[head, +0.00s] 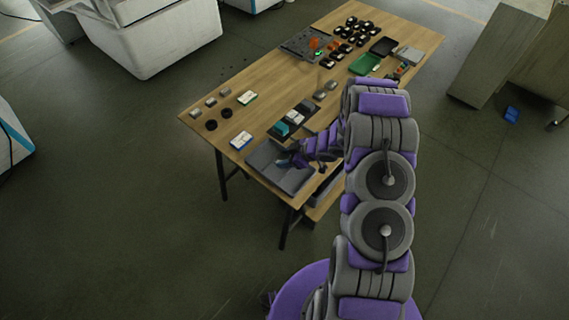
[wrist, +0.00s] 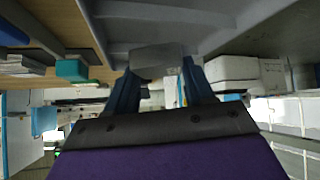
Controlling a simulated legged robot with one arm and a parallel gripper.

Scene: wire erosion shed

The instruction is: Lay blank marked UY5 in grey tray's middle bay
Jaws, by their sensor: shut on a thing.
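My gripper (wrist: 158,80) is shut on a grey block (wrist: 157,57), seen between the two dark fingers in the wrist view. No marking on the block is readable. The grey tray (wrist: 215,14) fills the top of the wrist view, with raised dividers, and the block is close to it. I cannot tell whether they touch. In the head view, the grey tray (head: 264,164) lies at the near end of the wooden table. My gripper (head: 289,160) is over the tray there, and my arm hides the tray's right part.
A dark tray with teal and pale blocks (head: 294,118) sits just behind the grey tray. A green tray (head: 364,64) and several black parts are at the far end.

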